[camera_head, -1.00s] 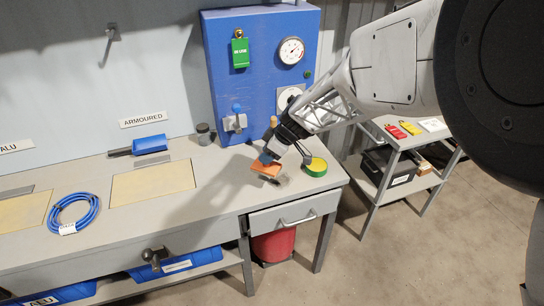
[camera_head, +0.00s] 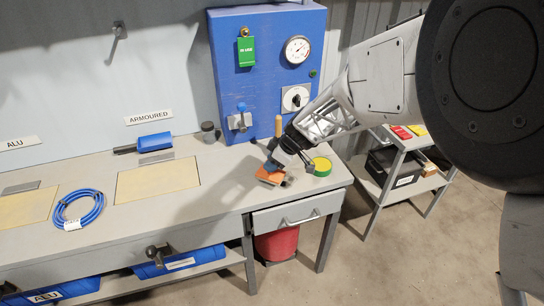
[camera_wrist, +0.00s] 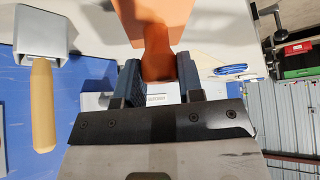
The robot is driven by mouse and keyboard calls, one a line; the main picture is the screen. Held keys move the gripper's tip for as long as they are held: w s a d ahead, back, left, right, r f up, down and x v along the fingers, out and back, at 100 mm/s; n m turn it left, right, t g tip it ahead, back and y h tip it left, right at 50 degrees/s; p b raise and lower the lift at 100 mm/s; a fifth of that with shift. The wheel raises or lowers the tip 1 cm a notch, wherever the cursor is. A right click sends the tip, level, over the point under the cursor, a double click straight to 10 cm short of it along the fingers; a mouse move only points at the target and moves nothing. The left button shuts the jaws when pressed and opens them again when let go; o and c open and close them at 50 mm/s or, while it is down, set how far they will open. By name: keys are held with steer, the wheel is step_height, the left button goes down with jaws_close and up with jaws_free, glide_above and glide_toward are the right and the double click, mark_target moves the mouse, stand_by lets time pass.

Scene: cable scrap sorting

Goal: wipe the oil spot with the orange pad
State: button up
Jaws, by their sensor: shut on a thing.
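The orange pad (camera_head: 270,176) is at the right end of the workbench, low over the top. I cannot tell whether it touches the surface. My gripper (camera_head: 273,163) is shut on the pad's narrow orange grip. In the wrist view the grip (camera_wrist: 157,67) sits between the blue fingers of my gripper (camera_wrist: 160,78), and the wide pad (camera_wrist: 160,18) extends beyond them. A dark patch (camera_head: 288,181), possibly the oil spot, shows beside the pad's right edge. The pad and its shadow may hide part of it.
A green-and-yellow round roll (camera_head: 321,167) stands close to the right of my gripper. Behind is a blue panel (camera_head: 263,100) with a gauge, and an upright wooden handle (camera_head: 278,125). A blue cable coil (camera_head: 79,208) lies far left. The bench's front edge is near.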

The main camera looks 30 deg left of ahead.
mark_target(279, 170)
step_height(279, 170, down, 4)
steer(key=shift+r, duration=0.15)
steer(key=shift+w+d, duration=0.25)
steer(key=shift+w, duration=0.05)
steer(key=shift+c, duration=0.3)
steer(key=shift+w+d+f, duration=0.25)
steer(key=shift+w+d, duration=0.5)
steer(key=shift+d, duration=0.05)
steer(key=shift+w+d, duration=1.6)
steer(key=shift+w+d+f, duration=0.1)
steer(key=shift+w+d, duration=0.15)
steer(key=shift+d, duration=0.05)
steer(key=shift+w+d, duration=0.9)
steer(key=shift+s+a, duration=0.6)
steer(key=shift+a, duration=0.05)
steer(key=shift+c, duration=0.4)
steer(key=shift+s+a, duration=0.2)
steer(key=shift+s, duration=0.05)
steer(key=shift+s+a, duration=0.75)
steer(key=shift+a, duration=0.1)
steer(key=shift+s+a, duration=0.5)
steer(key=shift+s, duration=0.1)
steer(key=shift+s+a, duration=1.6)
steer(key=shift+r, duration=4.25)
